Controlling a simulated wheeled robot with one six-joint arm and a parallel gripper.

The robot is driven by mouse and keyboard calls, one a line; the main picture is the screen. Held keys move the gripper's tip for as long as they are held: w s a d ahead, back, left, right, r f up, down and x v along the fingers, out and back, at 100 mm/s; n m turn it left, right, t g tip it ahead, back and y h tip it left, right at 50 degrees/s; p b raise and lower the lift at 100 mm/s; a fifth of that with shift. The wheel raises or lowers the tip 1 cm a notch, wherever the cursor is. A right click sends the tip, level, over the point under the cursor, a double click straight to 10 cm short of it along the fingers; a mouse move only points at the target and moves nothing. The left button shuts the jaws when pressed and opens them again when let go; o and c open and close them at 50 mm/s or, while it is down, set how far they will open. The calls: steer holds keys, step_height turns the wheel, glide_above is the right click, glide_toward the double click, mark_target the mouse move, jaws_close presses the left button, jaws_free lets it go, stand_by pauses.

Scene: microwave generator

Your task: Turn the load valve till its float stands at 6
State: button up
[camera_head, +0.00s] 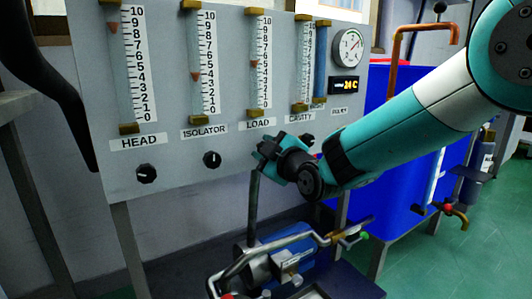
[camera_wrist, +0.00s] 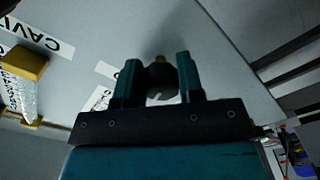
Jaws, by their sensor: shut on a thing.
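The load gauge (camera_head: 263,40) is an upright tube with a 0–10 scale on the grey panel, above the LOAD label (camera_head: 261,123). Its reddish float (camera_head: 254,63) stands near 5, though the exact reading is too small to tell. My gripper (camera_head: 265,150) is at the panel just below that label and hides the load valve in the head view. In the wrist view, my gripper (camera_wrist: 155,84) has its two teal fingers on either side of a black knob (camera_wrist: 162,80), the load valve, and is shut on it. A pale mark shows on the knob.
The isolator knob (camera_head: 211,159) and head knob (camera_head: 146,173) are to the left. The cavity knob (camera_head: 307,140) is close to my gripper's right. A dial (camera_head: 347,47) and a blue tank (camera_head: 398,100) stand farther right. Pipework (camera_head: 285,240) lies below.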

stand_by(0.4)
steer(key=o, duration=0.9)
steer(key=shift+o, duration=0.2)
steer(key=shift+s, duration=0.1)
steer(key=v, duration=1.7)
steer(key=shift+s+d+r, duration=0.1)
steer(key=shift+s, duration=0.05)
